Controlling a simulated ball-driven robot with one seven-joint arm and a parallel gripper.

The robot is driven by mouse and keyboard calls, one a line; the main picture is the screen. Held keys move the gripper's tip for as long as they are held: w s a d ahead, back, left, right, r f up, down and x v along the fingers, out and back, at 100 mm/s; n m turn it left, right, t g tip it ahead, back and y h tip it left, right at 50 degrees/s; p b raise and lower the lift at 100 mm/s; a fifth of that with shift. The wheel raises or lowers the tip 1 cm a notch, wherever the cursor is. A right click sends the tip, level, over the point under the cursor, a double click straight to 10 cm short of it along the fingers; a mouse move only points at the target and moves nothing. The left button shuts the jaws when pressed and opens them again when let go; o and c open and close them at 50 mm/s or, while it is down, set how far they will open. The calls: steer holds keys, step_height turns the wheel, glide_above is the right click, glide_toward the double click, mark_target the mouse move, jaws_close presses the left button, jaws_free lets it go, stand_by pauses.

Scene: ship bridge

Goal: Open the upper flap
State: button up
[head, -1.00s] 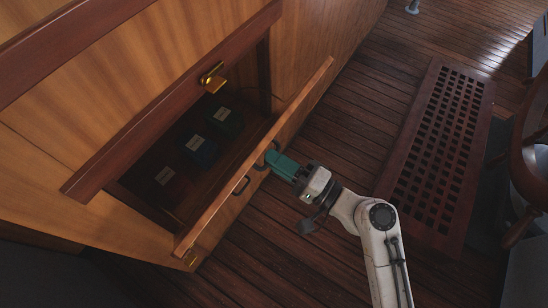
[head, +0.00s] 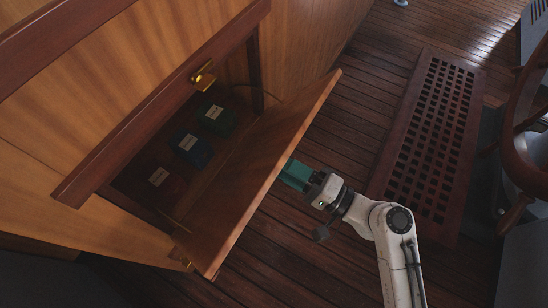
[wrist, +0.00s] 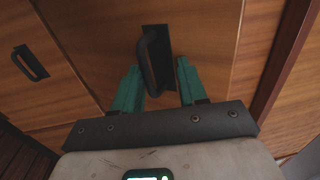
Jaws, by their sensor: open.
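The upper flap (head: 262,178) is a wooden panel in the cabinet front. In the head view it leans outward from its lower edge, partly open, with the compartment behind it showing. Its black bar handle (wrist: 154,62) shows in the wrist view. My gripper (wrist: 158,74) is open, with one teal finger on each side of the handle; I cannot tell whether they touch it. In the head view my gripper (head: 294,174) is at the flap's outer face, its tips hidden behind the flap.
Red (head: 164,181), blue (head: 192,149) and green (head: 217,118) labelled boxes stand inside the compartment. A brass latch (head: 203,77) sits on the upper frame rail (head: 150,113). A second black handle (wrist: 30,63) shows in the wrist view. A floor grating (head: 427,145) and a wheel (head: 520,150) lie right.

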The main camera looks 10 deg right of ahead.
steer(key=v, duration=0.6)
steer(key=shift+s+d+r, duration=0.15)
steer(key=shift+d+r, duration=0.05)
steer(key=shift+d, duration=0.05)
steer(key=s+d+f+b, duration=0.5)
steer(key=s+d+f, duration=0.1)
steer(key=d+f, duration=0.1)
steer(key=shift+s+d, duration=0.25)
steer(key=shift+d, duration=0.4)
stand_by(0.8)
steer(key=shift+r+p, duration=0.1)
steer(key=shift+p, duration=0.2)
stand_by(0.6)
